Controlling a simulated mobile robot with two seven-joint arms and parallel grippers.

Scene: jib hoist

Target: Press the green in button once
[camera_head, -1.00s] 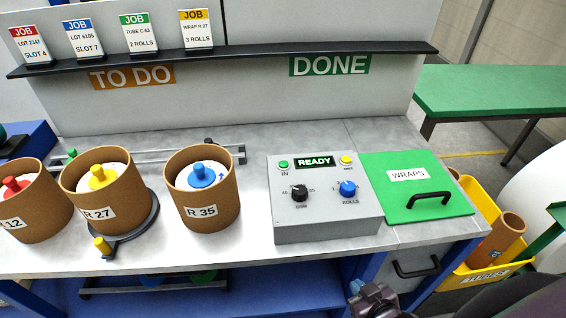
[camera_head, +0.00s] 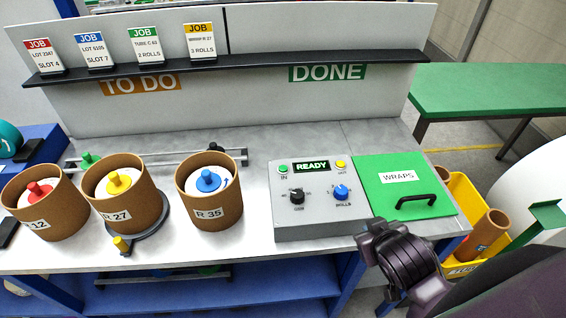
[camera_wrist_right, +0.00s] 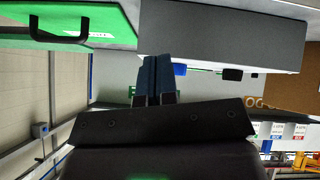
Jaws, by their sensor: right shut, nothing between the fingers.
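The green IN button (camera_head: 283,169) is on the top left of the grey control box (camera_head: 320,232), beside a lit READY display (camera_head: 311,166). A yellow button (camera_head: 340,164), a black knob (camera_head: 296,195) and a blue ROLLS knob (camera_head: 341,192) share the panel. My right gripper (camera_wrist_right: 155,78) is shut and empty in the right wrist view, with the grey box (camera_wrist_right: 220,40) just beyond its fingertips. In the head view my right arm comes in at the lower right, in front of the bench's front edge, and its fingers cannot be made out. My left gripper is not in view.
Three brown tubes (camera_head: 215,215) with coloured knobs stand left of the box. A green WRAPS lid (camera_head: 405,178) with a black handle lies to its right. A yellow bin (camera_head: 468,195) stands beyond the bench. Job cards line the black shelf (camera_head: 240,66).

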